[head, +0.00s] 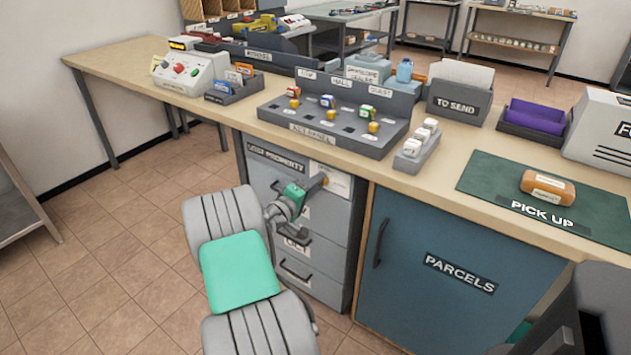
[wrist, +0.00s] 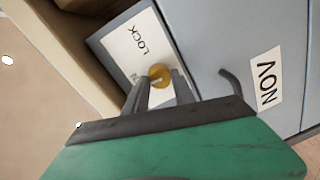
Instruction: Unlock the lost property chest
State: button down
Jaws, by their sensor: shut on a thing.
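The lost property chest (head: 262,180) is a grey drawer cabinet under the counter's left part. A white plate marked LOCK (wrist: 135,45) is on its front at the upper right; it also shows in the head view (head: 335,178). My gripper (head: 318,184) is at this plate. In the wrist view its fingers (wrist: 160,88) are shut on a round brass-coloured piece (wrist: 160,74), right at the plate. I cannot tell whether this is a key's head or part of the lock. Any keyhole is hidden behind it. The drawers look shut.
A grey key panel (head: 340,130) with several coloured and brass pieces stands on the counter above. A blue PARCELS cabinet (head: 450,270) stands right of the chest. A green pick-up mat (head: 490,180) bears a brown parcel (head: 548,188). The floor at left is clear.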

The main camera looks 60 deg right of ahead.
jog(key=shift+n, duration=0.6)
jog(key=c, duration=1)
grip_release()
jog(key=shift+c, duration=0.2)
jog(key=w+a+p, duration=0.1)
jog(key=a, duration=0.6)
jog(key=shift+w+a+r, duration=0.15)
jog(key=shift+a+r, duration=0.05)
jog(key=shift+a, duration=0.2)
